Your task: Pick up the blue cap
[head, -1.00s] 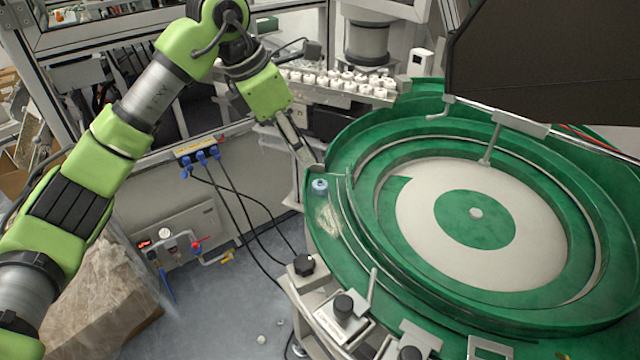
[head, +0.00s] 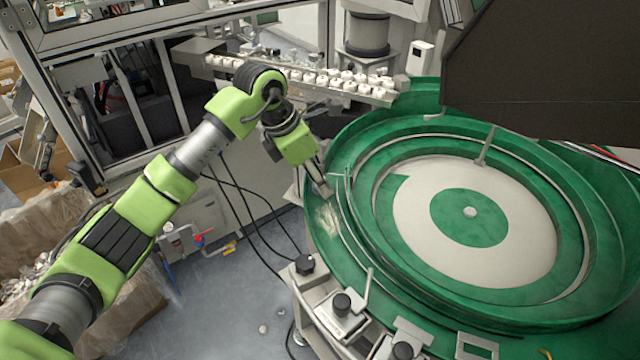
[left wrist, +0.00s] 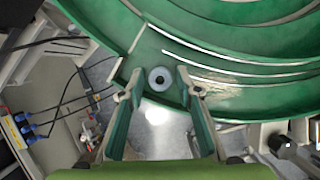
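The blue cap (left wrist: 159,79) shows in the left wrist view as a small pale blue-grey ring with a dark centre. It sits on the green track of the feeder bowl, near its outer edge. My left gripper (head: 322,186) is open and points down at this spot. In the left wrist view the cap appears between the two fingertips, with a gap on each side; I cannot tell how far below them it is. In the head view the fingers hide the cap. My right gripper is in neither view.
The green bowl feeder (head: 590,215) fills the right side. A dark panel (head: 545,70) overhangs its back. A rail of white caps (head: 345,82) runs behind my left arm. Black knobs and clamps (head: 342,303) line the bowl's front edge. Cardboard boxes stand at the left.

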